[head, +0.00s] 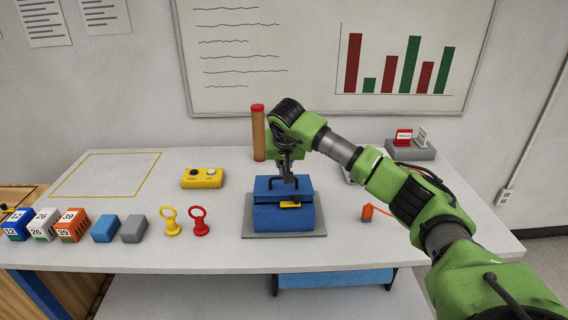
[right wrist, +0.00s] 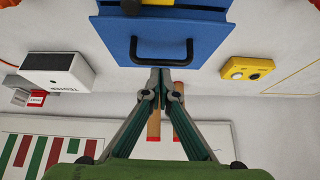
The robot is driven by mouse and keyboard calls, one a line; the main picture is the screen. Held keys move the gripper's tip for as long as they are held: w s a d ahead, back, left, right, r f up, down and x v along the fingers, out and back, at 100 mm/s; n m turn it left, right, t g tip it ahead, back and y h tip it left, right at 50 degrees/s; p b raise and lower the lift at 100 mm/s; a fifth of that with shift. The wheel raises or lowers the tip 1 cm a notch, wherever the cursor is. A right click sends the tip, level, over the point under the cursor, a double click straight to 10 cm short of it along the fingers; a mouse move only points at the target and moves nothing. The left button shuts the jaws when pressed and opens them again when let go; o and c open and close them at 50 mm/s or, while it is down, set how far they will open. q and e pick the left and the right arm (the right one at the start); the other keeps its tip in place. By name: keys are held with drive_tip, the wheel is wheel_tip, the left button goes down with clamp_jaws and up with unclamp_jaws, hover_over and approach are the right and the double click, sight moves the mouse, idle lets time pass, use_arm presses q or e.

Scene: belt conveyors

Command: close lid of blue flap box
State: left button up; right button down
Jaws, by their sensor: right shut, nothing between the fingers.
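The blue flap box (head: 270,218) stands on a grey mat at the middle of the table. A dark handle (right wrist: 162,59) is on the lid, and a yellow latch (head: 290,204) is at the front. My right gripper (head: 288,181) points down at the lid, close to the handle. In the right wrist view its fingertips (right wrist: 160,73) are together and empty, at the edge of the blue lid (right wrist: 205,40). I cannot tell whether they touch it. My left gripper is out of view.
A wooden post (head: 258,135) with a red top stands behind the box. A yellow button box (head: 202,178) is to its left. Yellow (head: 171,222) and red (head: 199,222) ring-topped pieces and several blocks line the front left.

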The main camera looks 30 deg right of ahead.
sight(284, 186)
drive_tip(key=shift+s+a+f+b, duration=0.3)
drive_tip(key=shift+s+f, duration=0.15)
drive_tip(key=shift+f, duration=0.2)
drive_tip(key=shift+s+a+f+b, duration=0.25)
drive_tip(key=shift+s+f, duration=0.15)
drive_tip(key=shift+f, duration=0.2)
drive_tip(key=shift+r, duration=0.1)
